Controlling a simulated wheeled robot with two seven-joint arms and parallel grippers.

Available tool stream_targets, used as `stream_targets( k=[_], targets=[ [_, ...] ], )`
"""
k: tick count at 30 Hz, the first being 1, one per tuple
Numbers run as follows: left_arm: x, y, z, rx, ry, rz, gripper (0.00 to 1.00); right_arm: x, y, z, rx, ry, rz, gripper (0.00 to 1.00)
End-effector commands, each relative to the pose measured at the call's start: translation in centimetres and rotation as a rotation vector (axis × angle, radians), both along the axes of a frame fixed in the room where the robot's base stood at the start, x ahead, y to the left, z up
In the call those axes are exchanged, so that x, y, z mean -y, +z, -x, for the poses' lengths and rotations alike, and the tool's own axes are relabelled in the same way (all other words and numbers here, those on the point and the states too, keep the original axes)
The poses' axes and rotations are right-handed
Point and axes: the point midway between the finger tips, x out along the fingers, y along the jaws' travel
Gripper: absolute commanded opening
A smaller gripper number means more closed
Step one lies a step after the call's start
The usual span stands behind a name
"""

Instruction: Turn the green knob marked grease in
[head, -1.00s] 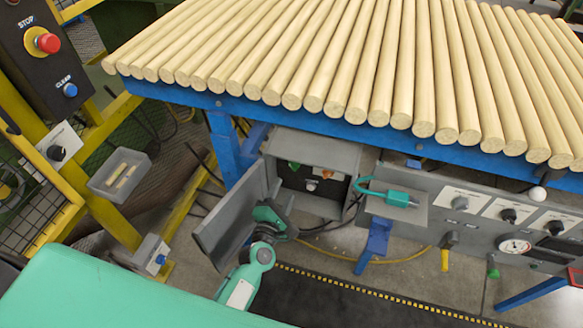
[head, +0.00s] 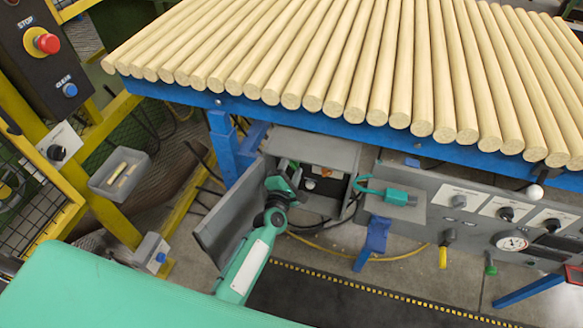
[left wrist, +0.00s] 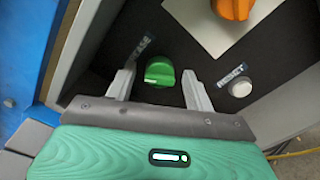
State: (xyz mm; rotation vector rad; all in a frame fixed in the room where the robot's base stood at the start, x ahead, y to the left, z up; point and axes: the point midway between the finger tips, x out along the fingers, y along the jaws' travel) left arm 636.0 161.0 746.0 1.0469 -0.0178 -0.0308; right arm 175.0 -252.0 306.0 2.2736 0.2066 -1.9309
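The green knob (left wrist: 160,72) shows in the left wrist view on a dark panel, beside a label that seems to read grease. Its grip ridge runs roughly across the picture. My left gripper (left wrist: 158,80) is open, one finger on each side of the knob, with a visible gap on both sides. In the head view my left gripper (head: 284,178) reaches into the open grey box (head: 330,150) under the table and hides most of the knob's area. My right gripper is in neither view.
A white reset button (left wrist: 241,88) sits right of the knob, and an orange knob (left wrist: 233,8) sits above it. The box's open door (head: 228,215) stands left of my arm. A teal plug (head: 396,197) lies right of the box. Wooden rods (head: 330,60) cover the table above.

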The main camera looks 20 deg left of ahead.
Motion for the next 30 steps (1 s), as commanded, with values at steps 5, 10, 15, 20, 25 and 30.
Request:
stream_targets(
  k=[5,10,15,20,25,30],
  targets=[
    [0.0,0.0,0.0,0.0,0.0,0.0,0.18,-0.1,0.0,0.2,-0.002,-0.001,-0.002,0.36],
    [0.0,0.0,0.0,0.0,0.0,-0.002,0.09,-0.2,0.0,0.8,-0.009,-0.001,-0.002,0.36],
    [0.0,0.0,0.0,0.0,0.0,-0.032,0.09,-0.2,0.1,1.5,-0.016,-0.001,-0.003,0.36],
    [0.0,0.1,0.1,0.003,0.0,-0.109,0.09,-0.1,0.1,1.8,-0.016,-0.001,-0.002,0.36],
    [0.0,0.0,0.1,0.005,-0.001,-0.23,0.09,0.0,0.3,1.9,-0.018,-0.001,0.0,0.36],
    [0.0,0.0,0.1,0.01,-0.001,-0.359,0.09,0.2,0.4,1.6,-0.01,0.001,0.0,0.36]
  ],
)
